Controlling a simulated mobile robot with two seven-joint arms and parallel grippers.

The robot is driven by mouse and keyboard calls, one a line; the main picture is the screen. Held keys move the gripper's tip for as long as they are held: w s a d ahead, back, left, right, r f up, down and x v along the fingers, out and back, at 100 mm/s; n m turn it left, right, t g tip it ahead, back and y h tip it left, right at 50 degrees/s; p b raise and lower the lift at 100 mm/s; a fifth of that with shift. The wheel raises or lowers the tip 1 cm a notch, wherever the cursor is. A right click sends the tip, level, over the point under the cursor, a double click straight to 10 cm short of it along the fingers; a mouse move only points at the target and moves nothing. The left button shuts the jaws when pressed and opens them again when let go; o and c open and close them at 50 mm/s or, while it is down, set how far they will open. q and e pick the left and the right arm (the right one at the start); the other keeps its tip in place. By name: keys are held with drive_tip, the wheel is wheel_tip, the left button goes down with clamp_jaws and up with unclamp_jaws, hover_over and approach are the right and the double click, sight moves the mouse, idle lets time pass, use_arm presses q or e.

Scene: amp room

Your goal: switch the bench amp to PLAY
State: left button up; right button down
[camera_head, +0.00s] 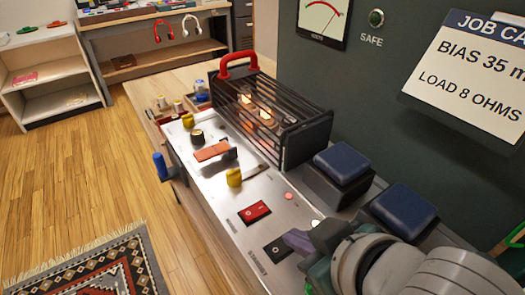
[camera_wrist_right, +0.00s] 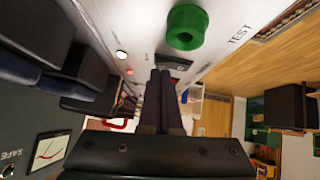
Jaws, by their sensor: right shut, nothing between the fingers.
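The bench amp (camera_head: 212,190) has a bright metal panel, with glowing tubes (camera_head: 265,114) in a black cage behind it. A red rocker switch (camera_head: 255,211) sits mid-panel. The closed fingers also show in the wrist view (camera_wrist_right: 158,84). My left gripper is out of view.
A green knob (camera_wrist_right: 187,27) is close to the fingers near the word TEST. Dark blue-topped blocks (camera_head: 403,211) stand behind the panel. A job card (camera_head: 470,68) hangs on the wall.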

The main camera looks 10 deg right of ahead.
drive_tip(key=shift+d+f, duration=0.1)
drive_tip(key=shift+f, duration=0.1)
drive_tip(key=shift+s+a+r+p, duration=0.15)
drive_tip(key=shift+a+p, duration=0.1)
drive_tip(key=shift+a, duration=0.15)
drive_tip(key=shift+s+a+r+p, duration=0.1)
drive_tip(key=shift+a+p, duration=0.15)
drive_tip(key=shift+a, duration=0.1)
